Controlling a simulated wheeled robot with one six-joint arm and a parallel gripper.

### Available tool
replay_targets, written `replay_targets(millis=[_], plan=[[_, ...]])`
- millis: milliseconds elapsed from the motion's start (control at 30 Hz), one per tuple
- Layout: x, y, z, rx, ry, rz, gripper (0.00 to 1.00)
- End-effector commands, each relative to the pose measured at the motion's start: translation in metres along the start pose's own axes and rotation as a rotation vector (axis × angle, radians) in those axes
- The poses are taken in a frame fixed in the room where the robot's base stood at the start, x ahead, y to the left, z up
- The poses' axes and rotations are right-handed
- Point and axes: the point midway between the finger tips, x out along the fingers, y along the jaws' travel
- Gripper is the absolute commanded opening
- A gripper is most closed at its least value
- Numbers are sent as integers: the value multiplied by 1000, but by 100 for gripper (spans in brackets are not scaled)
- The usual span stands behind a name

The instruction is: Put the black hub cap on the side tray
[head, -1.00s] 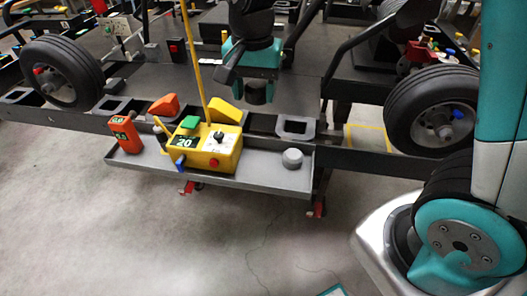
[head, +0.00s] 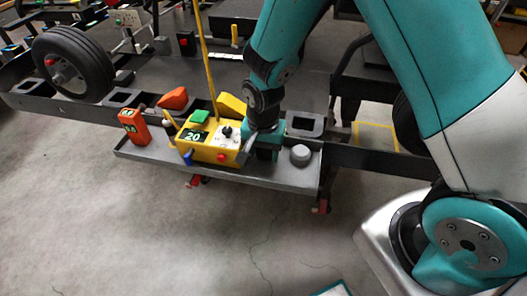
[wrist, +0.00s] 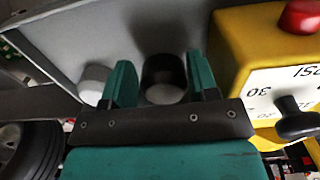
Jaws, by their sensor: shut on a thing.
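The black hub cap (wrist: 163,72) is a short dark cylinder with a pale grey end. In the wrist view it sits between the two teal fingers of my gripper (wrist: 163,82), which is shut on it. In the head view my gripper (head: 264,148) points down at the side tray (head: 292,178), between the yellow box and a grey round cap. The hub cap is hidden there behind the gripper. The grey tray hangs along the kart stand's front edge. I cannot tell whether the hub cap touches the tray floor.
The yellow box (head: 208,153) with dial and buttons stands close left of my gripper. The grey cap (head: 300,155) is close on the right. An orange device (head: 133,127) is at the tray's left end. A wheel (head: 72,63) is at far left.

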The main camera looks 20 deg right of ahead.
Motion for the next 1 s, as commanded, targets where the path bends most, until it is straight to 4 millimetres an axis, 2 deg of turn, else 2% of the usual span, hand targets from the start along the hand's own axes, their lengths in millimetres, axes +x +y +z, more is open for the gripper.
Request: replay_targets(millis=[100, 433, 467, 500, 767, 867, 1000], plan=[[8, 0, 0, 0, 1, -1, 28], [12, 0, 0, 0, 1, -1, 28], [11, 0, 0, 0, 1, -1, 59], [10, 0, 0, 0, 1, -1, 65], [9, 0, 0, 0, 1, -1, 65], [3, -1, 0, 0, 2, -3, 65], [-19, -1, -1, 0, 4, -6, 65]])
